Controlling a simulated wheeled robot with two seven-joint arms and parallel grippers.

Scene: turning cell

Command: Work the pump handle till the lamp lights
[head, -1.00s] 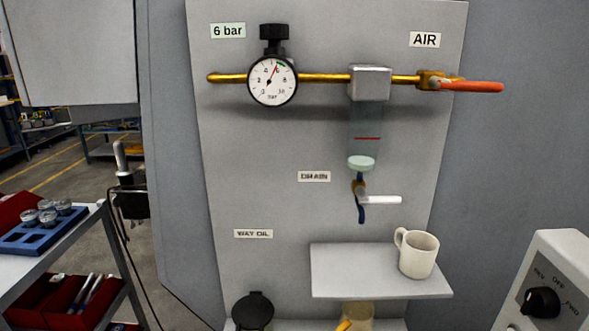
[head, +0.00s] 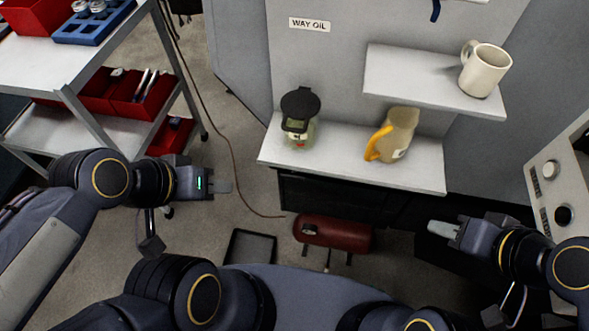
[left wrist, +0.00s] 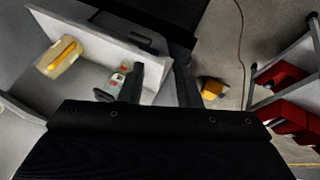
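Both arms' grippers are in the head view. My left gripper (head: 222,186) is empty over the floor, left of the shelf and apart from everything. The left wrist view shows its two dark fingers (left wrist: 160,85) spread apart. My right gripper (head: 445,229) points left, below the shelf's right end; its finger gap does not show. A clear greenish reservoir (head: 300,132) with a black lid stands under the WAY OIL label (head: 309,24). It also shows partly behind a finger in the left wrist view (left wrist: 112,84). I cannot make out a pump handle or a lamp.
A jug (head: 397,138) with a yellow handle stands on the lower shelf (head: 345,150). A mug (head: 484,70) sits on the upper shelf (head: 415,83). A red cylinder (head: 335,232) and dark tray (head: 250,250) lie on the floor. A cart (head: 75,100) is left, a control box (head: 560,180) right.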

